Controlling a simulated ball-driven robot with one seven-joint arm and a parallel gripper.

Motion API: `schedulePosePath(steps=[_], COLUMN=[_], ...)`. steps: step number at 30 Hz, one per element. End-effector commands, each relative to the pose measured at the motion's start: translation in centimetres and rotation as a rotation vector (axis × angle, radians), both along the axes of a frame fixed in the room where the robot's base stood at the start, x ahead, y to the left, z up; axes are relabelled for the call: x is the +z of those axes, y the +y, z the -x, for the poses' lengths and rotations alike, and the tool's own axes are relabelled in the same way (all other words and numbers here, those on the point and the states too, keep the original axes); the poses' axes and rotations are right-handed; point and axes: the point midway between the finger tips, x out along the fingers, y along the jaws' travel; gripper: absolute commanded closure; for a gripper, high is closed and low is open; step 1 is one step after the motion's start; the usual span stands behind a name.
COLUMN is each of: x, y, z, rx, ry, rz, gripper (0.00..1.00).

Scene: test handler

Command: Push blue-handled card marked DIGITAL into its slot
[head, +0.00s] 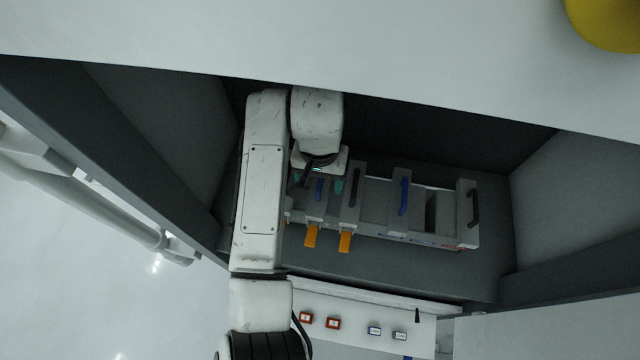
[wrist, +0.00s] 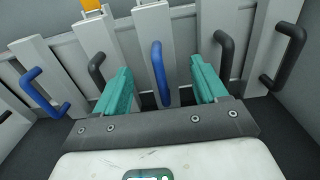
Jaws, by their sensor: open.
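Two blue-handled cards show in the head view: one (head: 319,189) near my gripper and one (head: 403,194) further right in the rack. I cannot read DIGITAL on either. My gripper (head: 320,184) has teal fingers and is open. In the wrist view its fingers (wrist: 154,88) stand on either side of a blue handle (wrist: 158,72), with gaps on both sides and no visible contact. The other blue handle (wrist: 42,92) is at the left there. My arm hides the rack's left end in the head view.
Black-handled cards (head: 355,187) stand between and beside the blue ones, one (head: 473,205) at the right end. Orange levers (head: 311,237) stick out below the cards. An open slot (head: 431,213) shows right of the right blue card. Dark bay walls (head: 560,190) enclose the rack.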

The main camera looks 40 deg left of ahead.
Motion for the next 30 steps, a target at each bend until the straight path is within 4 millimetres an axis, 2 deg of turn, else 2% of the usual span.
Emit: schedulePosePath(steps=[6,12,18,30], x=[4.2,6.6,7.3,7.3], y=[0.1,0.1,0.1,0.1], z=[-0.1,0.0,0.0,0.0], rx=[-0.002,-0.001,-0.001,-0.001], ry=[-0.004,-0.001,0.001,-0.001], rz=[-0.003,-0.002,-0.001,-0.001], gripper=[0.28,0.28,0.28,0.28])
